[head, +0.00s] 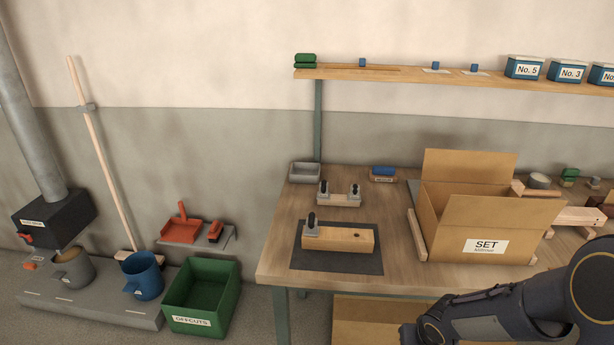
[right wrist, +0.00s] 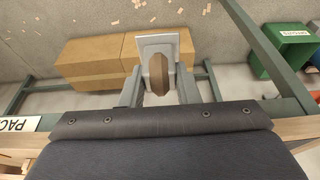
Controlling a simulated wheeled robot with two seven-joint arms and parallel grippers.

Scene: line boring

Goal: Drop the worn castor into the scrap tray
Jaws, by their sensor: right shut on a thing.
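My right gripper (right wrist: 160,85) is shut on a castor with a grey plate (right wrist: 157,45) and a brown wheel (right wrist: 158,77), seen in the right wrist view. It hangs over the floor by the bench's edge; the head view does not show it. In the head view, a small grey open tray (head: 305,172) stands at the back left of the bench (head: 275,250); I read no label on it. A wooden block (head: 345,239) with one dark-wheeled castor at its left end lies on a dark mat (head: 335,263). My left gripper is not in view.
Behind the block, a wooden rack (head: 338,201) holds two castors. A large open cardboard box (head: 485,220) marked SET stands on the right of the bench. A green offcuts bin (head: 200,295) stands on the floor at left. My right arm crosses the lower right.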

